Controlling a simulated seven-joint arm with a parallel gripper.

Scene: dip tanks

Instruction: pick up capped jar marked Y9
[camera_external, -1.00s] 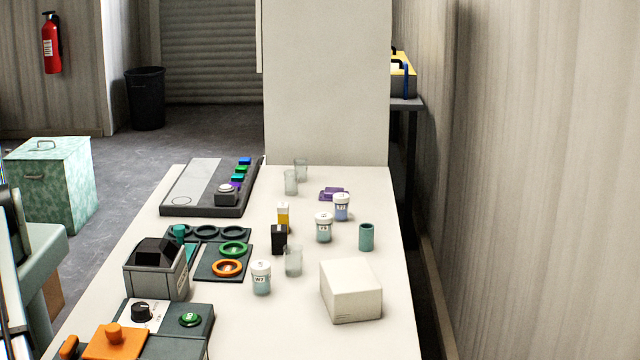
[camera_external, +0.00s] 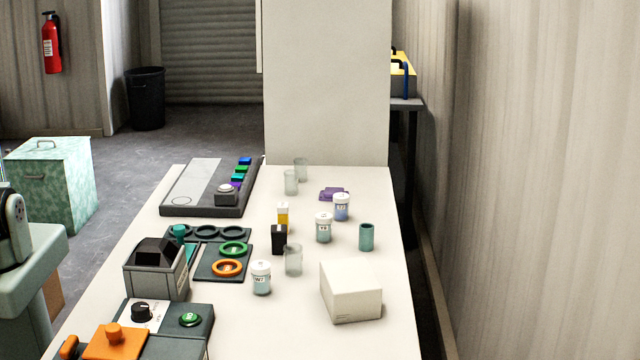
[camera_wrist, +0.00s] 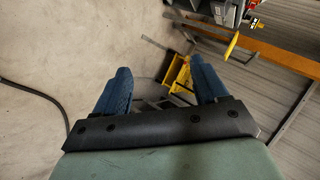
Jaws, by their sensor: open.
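Three white-capped jars stand upright on the white table in the external view. The middle jar (camera_external: 324,228) has a blue-grey body and a small label that seems to read Y9, though it is hard to be sure. A blue jar (camera_external: 341,207) stands just behind and right of it; its label is unclear. The jar marked W7 (camera_external: 261,278) stands nearer the camera to the left. My gripper (camera_wrist: 162,82) shows only in the wrist view, with its two blue fingers apart and nothing between them. It faces the floor and a yellow object, with no jar in view.
A black-capped container (camera_external: 279,240), a yellow bottle (camera_external: 283,216) and a clear glass (camera_external: 293,260) stand left of the middle jar. A teal cup (camera_external: 366,237) and a white box (camera_external: 350,290) are to its right. Ring holders (camera_external: 227,268) and a grey bin-like box (camera_external: 157,276) lie left.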

